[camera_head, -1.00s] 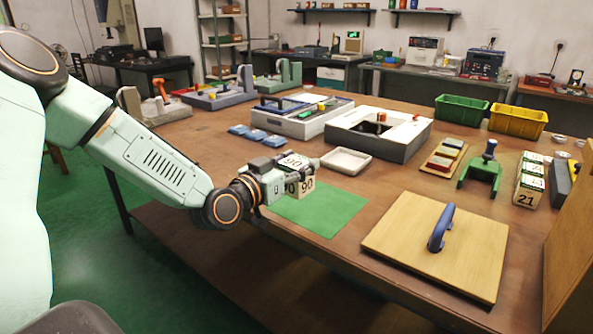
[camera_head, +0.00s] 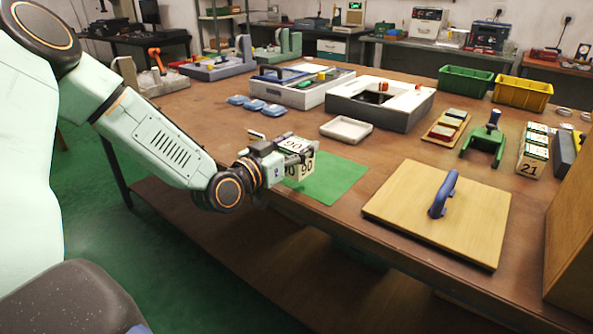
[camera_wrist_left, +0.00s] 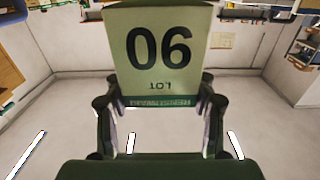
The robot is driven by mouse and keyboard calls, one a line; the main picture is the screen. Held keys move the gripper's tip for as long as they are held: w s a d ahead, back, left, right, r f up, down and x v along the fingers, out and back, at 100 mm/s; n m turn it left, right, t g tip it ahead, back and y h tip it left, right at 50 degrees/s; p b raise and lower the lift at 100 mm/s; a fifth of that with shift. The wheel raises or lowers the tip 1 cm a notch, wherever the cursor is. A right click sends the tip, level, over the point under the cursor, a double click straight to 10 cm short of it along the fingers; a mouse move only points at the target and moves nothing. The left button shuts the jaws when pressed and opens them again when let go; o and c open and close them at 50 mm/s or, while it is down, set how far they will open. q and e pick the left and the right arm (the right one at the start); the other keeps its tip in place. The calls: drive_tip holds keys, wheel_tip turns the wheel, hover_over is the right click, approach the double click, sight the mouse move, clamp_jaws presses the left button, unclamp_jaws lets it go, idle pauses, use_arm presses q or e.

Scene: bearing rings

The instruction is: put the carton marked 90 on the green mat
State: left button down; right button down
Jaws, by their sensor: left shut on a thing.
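The carton marked 90 (camera_head: 297,160) is cream-coloured with black numbers. My left gripper (camera_head: 290,160) is shut on it and holds it over the near left part of the green mat (camera_head: 335,180). Whether the carton's underside touches the mat is hard to tell. In the left wrist view the carton (camera_wrist_left: 163,50) sits between the two fingers (camera_wrist_left: 160,105), with its 90 and the word LOT upside down. The mat lies flat on the brown table, partly hidden behind the carton and gripper. My right gripper is not in view.
A wooden board with a blue handle (camera_head: 470,215) lies right of the mat. A shallow white tray (camera_head: 346,129) stands behind the mat. Green (camera_head: 465,80) and yellow (camera_head: 522,94) bins are farther back.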

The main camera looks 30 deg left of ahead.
sight(288, 169)
use_arm(q)
wheel_tip(288, 169, down, 4)
drive_tip(key=shift+r+b, duration=0.2)
drive_tip(key=shift+b, duration=0.55)
drive_tip(key=shift+f, duration=0.3)
drive_tip(key=shift+f, duration=0.2)
drive_tip(key=c, duration=0.6)
unclamp_jaws()
drive_tip(key=shift+c, duration=0.2)
drive_tip(key=shift+o, duration=1)
drive_tip(key=shift+s, duration=0.1)
